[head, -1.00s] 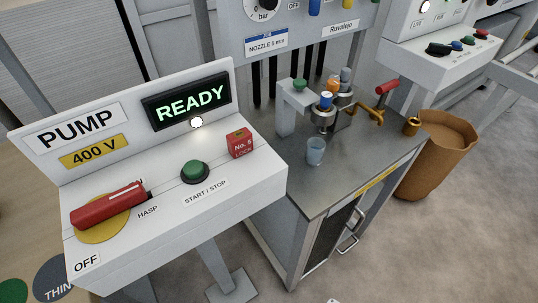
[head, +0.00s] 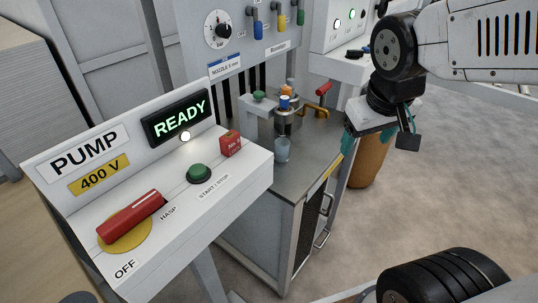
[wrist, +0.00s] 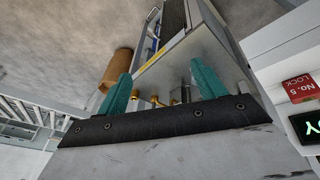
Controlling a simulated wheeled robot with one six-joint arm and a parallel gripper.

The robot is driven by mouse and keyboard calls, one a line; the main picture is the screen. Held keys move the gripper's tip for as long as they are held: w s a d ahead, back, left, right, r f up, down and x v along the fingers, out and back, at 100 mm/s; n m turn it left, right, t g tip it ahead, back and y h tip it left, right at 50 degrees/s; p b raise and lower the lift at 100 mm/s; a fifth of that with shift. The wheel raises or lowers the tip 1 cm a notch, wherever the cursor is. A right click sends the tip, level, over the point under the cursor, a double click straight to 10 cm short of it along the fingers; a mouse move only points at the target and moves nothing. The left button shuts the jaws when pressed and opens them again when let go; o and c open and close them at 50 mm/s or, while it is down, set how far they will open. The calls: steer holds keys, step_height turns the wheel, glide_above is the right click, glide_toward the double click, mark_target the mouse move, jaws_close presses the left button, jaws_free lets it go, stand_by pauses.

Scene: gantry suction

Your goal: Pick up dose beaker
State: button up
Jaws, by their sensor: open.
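The dose beaker is a small translucent bluish cup (head: 282,150). It stands upright on the grey metal bench top (head: 297,181), just in front of the dispensing fittings. My gripper (head: 378,141) is to the right of the beaker in the head view, apart from it, with teal fingers. In the wrist view the two teal fingers of my gripper (wrist: 162,86) are spread wide with nothing held between them. I cannot make out the beaker in the wrist view.
A metal dispenser with blue and orange caps (head: 285,117) stands close behind the beaker. The pump console (head: 228,187) is at the front left. A brown bin (head: 369,164) stands right of the bench. The bench front beside the beaker looks clear.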

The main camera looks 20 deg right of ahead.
steer(key=w+d+f+n+t, duration=0.15)
steer(key=w+f, duration=0.25)
steer(key=w, duration=0.5)
steer(key=w+d+f+n+t, duration=0.1)
steer(key=w+d+f+t, duration=0.2)
steer(key=w, duration=0.6)
steer(key=n+t+y, duration=0.3)
steer(key=n+y, duration=0.2)
steer(key=y, duration=0.3)
glide_toward(277, 143)
steer(key=shift+w+d+f+m, duration=0.2)
steer(key=shift+w+d, duration=0.1)
steer(key=shift+w, duration=0.2)
steer(key=shift+w+d+f+m, duration=0.1)
steer(key=shift+w+d+f, duration=0.15)
steer(key=shift+w, duration=0.3)
steer(key=shift+s+a+f+y, duration=0.1)
steer(key=shift+a+f+y, duration=0.3)
steer(key=shift+y, duration=0.3)
steer(key=shift+w+a, duration=0.25)
steer(key=shift+a, duration=0.05)
steer(key=x, duration=0.7)
steer(key=shift+s+a+f, duration=0.1)
steer(key=shift+a, duration=0.05)
steer(key=c, duration=1.2)
